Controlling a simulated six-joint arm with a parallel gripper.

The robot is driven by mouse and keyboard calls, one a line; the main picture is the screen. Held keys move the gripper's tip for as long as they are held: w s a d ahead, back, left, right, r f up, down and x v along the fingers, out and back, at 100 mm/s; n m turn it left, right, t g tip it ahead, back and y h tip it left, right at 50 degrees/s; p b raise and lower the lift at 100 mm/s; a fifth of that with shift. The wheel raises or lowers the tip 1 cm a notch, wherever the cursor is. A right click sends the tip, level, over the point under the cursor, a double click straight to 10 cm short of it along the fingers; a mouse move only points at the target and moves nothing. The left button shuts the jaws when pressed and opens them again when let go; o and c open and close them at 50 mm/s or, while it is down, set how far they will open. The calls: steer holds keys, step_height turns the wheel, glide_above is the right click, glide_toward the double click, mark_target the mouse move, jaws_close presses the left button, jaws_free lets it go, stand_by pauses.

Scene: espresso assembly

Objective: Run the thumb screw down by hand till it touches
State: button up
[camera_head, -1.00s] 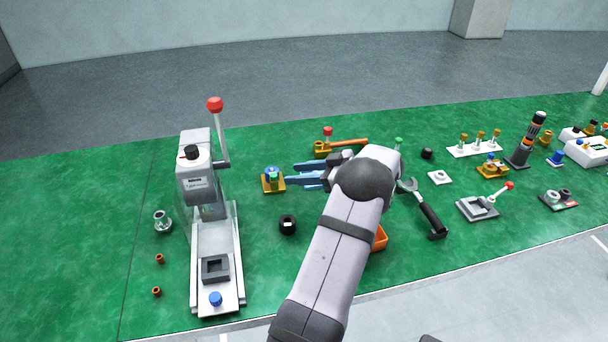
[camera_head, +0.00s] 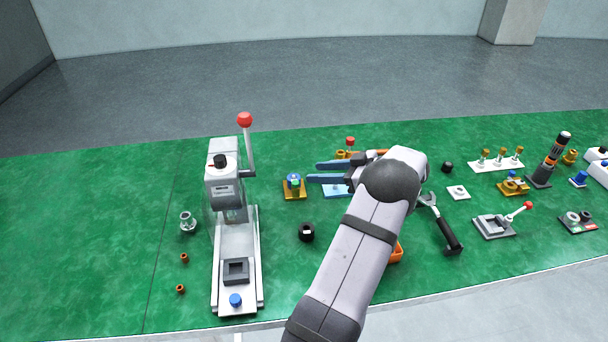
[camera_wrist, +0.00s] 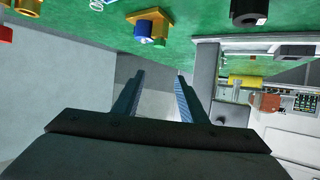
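A brass block with a blue part and a green top (camera_head: 294,181) stands on the mat left of my gripper. I cannot tell for sure that it carries the thumb screw. A blue knob (camera_head: 235,300) sits at the near end of the lever press. My gripper (camera_head: 313,172) is open, its two blue fingers pointing left and apart, with nothing seen between them. The fingertips are just right of the brass block, apparently above the mat. In the wrist view the open fingers (camera_wrist: 159,80) have an empty gap, and a brass piece with a blue part (camera_wrist: 150,26) lies beyond them.
The lever press (camera_head: 222,190) with a red ball handle stands to the left. A black ring (camera_head: 306,232) lies near the gripper. A light blue plate (camera_head: 336,191) is below the fingers. A black-handled wrench (camera_head: 446,232) lies to the right.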

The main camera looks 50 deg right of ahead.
steer(key=w+a+r+m+p, duration=0.1)
steer(key=a+r+p, duration=0.3)
steer(key=p, duration=0.2)
steer(key=n+h+p, duration=0.4)
steer(key=n+h, duration=0.2)
steer(key=n, duration=2.6)
glide_toward(296, 183)
steer(key=shift+w+r+g, duration=0.15)
steer(key=shift+w+g, duration=0.05)
steer(key=shift+g, duration=0.1)
steer(key=shift+w, duration=0.1)
steer(key=shift+p+x, duration=1.3)
steer(key=shift+x, duration=2.3)
